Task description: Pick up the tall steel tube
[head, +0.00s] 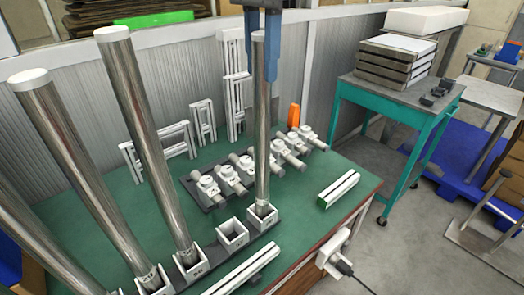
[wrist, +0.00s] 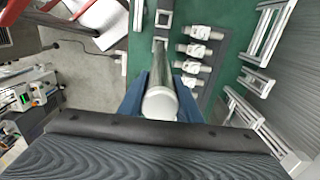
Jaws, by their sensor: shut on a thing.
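A tall shiny steel tube (head: 262,130) with a pale cap stands upright. Its lower end is at a small square socket (head: 262,215) on the green bench, and it seems to sit inside it. My gripper (head: 264,68) comes from above, with its blue fingers on both sides of the tube near its top. The wrist view shows the tube's capped end (wrist: 160,104) between the two blue fingers (wrist: 160,92), which are shut on it. The tube's foot is small and hard to make out there.
Thicker steel tubes (head: 140,130) stand in a row on the left. An empty square socket (head: 232,235) is beside the held tube. Several grey valve fittings (head: 240,165) lie behind it. A teal cart (head: 395,110) stands beyond the bench.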

